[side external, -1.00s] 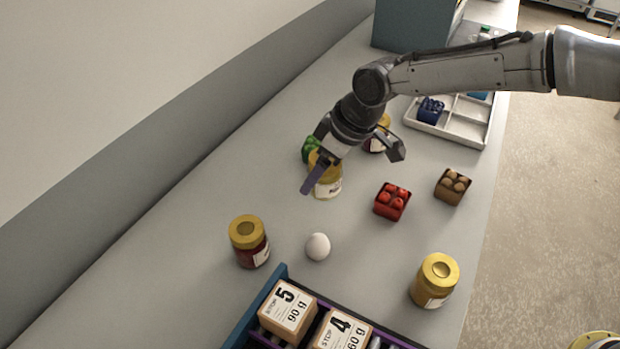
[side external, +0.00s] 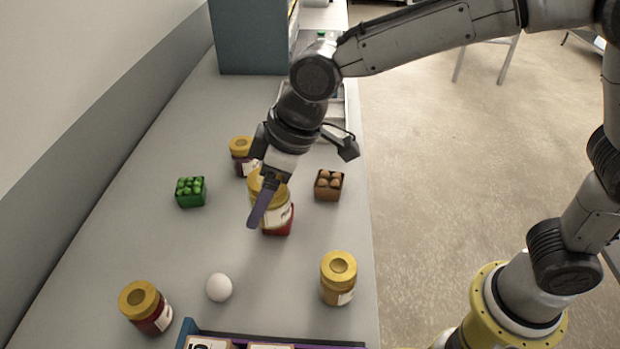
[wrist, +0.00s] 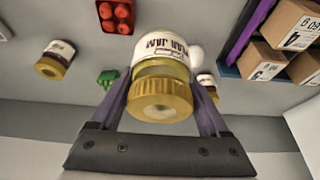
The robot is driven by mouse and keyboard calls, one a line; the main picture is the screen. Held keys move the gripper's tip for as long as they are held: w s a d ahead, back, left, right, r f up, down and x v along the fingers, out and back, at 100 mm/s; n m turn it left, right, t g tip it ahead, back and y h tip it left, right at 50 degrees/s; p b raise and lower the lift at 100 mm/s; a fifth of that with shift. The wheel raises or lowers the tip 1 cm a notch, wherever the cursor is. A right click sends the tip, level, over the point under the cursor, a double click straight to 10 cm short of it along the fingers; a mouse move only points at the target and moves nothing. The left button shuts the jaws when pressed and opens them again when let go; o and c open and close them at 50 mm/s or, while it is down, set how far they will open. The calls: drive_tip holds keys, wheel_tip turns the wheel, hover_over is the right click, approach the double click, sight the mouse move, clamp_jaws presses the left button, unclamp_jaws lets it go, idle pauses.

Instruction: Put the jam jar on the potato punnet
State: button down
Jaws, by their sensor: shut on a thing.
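My gripper (side external: 268,207) is shut on a jam jar (side external: 280,215) with a yellow lid and a pale label. In the wrist view the held jar (wrist: 160,85) sits between the purple fingers, lid toward the camera, and its label shows the word JAM. In the side view the jar overlaps the red punnet (side external: 278,231), partly hiding it; the gap between them is hard to judge. The potato punnet (side external: 328,184), a brown box of round potatoes, stands to the right of my gripper, apart from the jar. It does not show in the wrist view.
A green punnet (side external: 190,192) stands left. A dark red jar (side external: 240,155) stands behind my gripper, another (side external: 145,307) at front left, and an amber jar (side external: 338,278) at front right. A white egg (side external: 219,287) lies between them. A box-filled crate (side external: 190,335) is at the front edge.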

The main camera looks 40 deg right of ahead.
drive_tip(key=s+d+r+m+h, duration=0.1)
drive_tip(key=s+d+r+m, duration=0.1)
drive_tip(key=d, duration=0.5)
drive_tip(key=s+d+r+m+t, duration=0.1)
drive_tip(key=s+d+r+m, duration=0.15)
drive_tip(key=d, duration=0.55)
drive_tip(key=s+d+r+m+h, duration=0.1)
drive_tip(key=s+d+m, duration=0.15)
drive_tip(key=d, duration=0.45)
hover_over(325, 175)
drive_tip(key=f, duration=0.5)
drive_tip(key=s+f, duration=0.1)
drive_tip(key=f, duration=0.2)
drive_tip(key=shift+d+f, duration=0.1)
drive_tip(key=shift+f, duration=0.25)
drive_tip(key=shift+w+f, duration=0.2)
drive_tip(key=shift+s+x, duration=0.2)
drive_tip(key=shift+x, duration=0.7)
drive_tip(key=shift+s+x, duration=0.15)
drive_tip(key=shift+x, duration=0.8)
drive_tip(key=shift+f, duration=0.25)
drive_tip(key=shift+f, duration=0.1)
unclamp_jaws()
drive_tip(key=shift+d, duration=0.1)
